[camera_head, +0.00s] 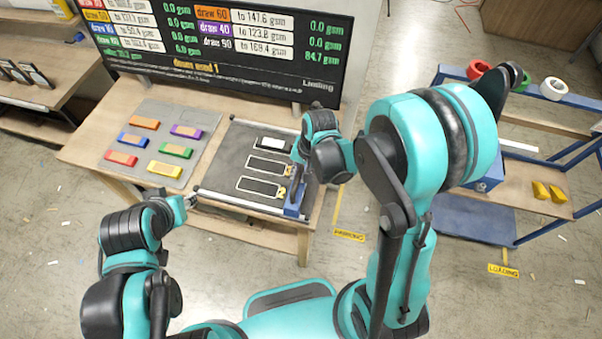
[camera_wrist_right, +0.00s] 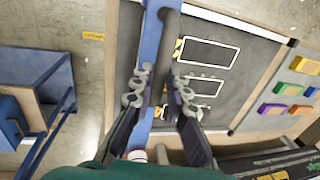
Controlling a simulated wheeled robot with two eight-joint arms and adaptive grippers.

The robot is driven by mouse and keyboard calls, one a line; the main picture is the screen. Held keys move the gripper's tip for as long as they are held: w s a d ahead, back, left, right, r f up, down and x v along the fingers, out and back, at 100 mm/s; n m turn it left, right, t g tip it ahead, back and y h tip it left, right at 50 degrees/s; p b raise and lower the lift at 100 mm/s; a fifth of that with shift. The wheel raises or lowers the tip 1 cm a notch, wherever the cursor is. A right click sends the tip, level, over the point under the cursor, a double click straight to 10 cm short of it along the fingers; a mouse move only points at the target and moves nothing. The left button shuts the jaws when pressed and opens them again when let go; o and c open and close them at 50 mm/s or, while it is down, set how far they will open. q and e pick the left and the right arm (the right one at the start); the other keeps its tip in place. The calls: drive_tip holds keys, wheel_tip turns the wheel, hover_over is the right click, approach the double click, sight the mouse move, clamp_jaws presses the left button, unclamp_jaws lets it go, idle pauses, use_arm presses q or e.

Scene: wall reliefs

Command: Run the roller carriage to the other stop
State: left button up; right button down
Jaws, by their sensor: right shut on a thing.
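The blue roller carriage (camera_head: 294,207) is at the right end of the dark printing bed (camera_head: 237,152), lying across it between the front and back rails. In the right wrist view its blue beam (camera_wrist_right: 152,45) runs up the picture, with a dark bar-shaped handle (camera_wrist_right: 168,30) beside it. My right gripper (camera_head: 299,163) is shut on the handle; its fingers (camera_wrist_right: 160,85) stand on either side of it in the wrist view. My left gripper (camera_head: 190,201) is near the table's front edge, left of the bed and away from the carriage; its fingers are too small to read.
A grey mat (camera_head: 147,120) with several coloured blocks lies left of the bed. The bed has white outlined slots, with a white piece (camera_head: 272,144) at the back one. A screen (camera_head: 262,79) stands behind. A blue rack (camera_head: 444,216) stands right across open floor.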

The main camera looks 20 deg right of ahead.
drive_tip(key=w+a+b, duration=0.1)
drive_tip(key=w+a, duration=0.6)
drive_tip(key=a, duration=0.6)
drive_tip(key=w+a+b, duration=0.2)
drive_tip(key=w+a, duration=0.6)
drive_tip(key=a, duration=0.5)
drive_tip(key=c, duration=1.6)
unclamp_jaws()
drive_tip(key=shift+r, duration=0.1)
drive_tip(key=shift+o, duration=0.6)
drive_tip(key=shift+a, duration=0.1)
drive_tip(key=v, duration=1.1)
drive_tip(key=shift+r, duration=0.4)
